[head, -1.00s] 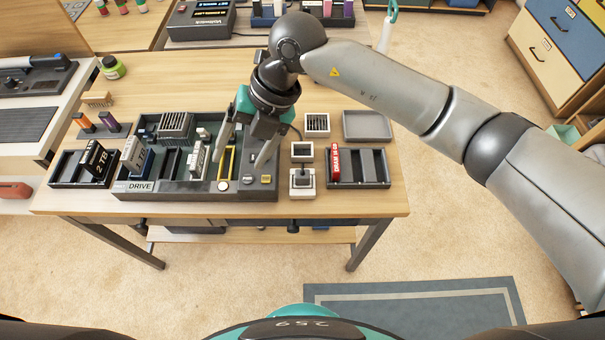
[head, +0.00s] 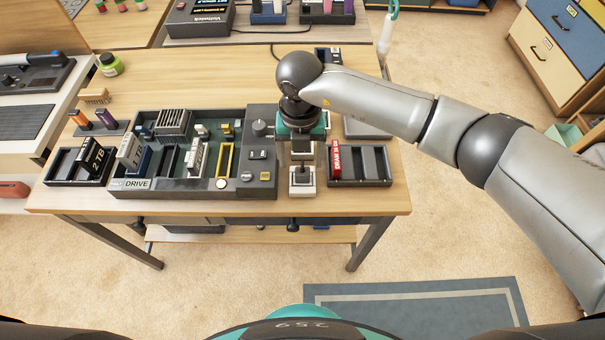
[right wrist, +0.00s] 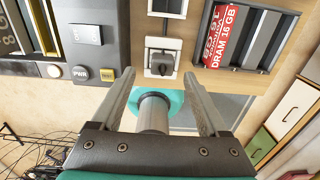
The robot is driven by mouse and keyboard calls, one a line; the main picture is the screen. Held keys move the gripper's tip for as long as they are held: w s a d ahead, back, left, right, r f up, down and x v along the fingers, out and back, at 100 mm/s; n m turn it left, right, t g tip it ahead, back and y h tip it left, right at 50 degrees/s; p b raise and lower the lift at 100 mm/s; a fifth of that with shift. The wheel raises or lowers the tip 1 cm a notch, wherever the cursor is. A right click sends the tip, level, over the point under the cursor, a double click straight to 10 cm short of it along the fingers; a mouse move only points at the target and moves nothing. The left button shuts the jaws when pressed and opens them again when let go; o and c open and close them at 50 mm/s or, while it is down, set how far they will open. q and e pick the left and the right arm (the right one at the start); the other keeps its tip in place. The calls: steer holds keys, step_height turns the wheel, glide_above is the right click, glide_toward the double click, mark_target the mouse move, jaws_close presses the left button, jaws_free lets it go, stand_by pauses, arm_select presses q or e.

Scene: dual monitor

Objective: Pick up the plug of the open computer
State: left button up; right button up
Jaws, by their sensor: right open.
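The open computer (head: 190,188) is a dark tray of parts marked DRIVE on the table. A black plug (head: 302,179) sits upright in a small white socket block (head: 302,190) just right of the computer; the plug also shows in the right wrist view (right wrist: 162,63). My right gripper (head: 302,152) is above and behind the socket block, pointing down. In the right wrist view its two fingers (right wrist: 160,80) are spread apart with nothing between them, and the plug lies just beyond the tips. My left gripper is not in view.
A dark holder (head: 377,182) with a red DRAM stick stands close to the right of the socket block. The computer's raised right panel, with a knob (head: 260,128) and buttons, borders it on the left. The table front edge is near.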

mark_target(303, 171)
step_height(303, 171, down, 5)
steer(key=shift+d+f+b, duration=0.15)
steer(key=shift+b, duration=0.4)
jaws_close()
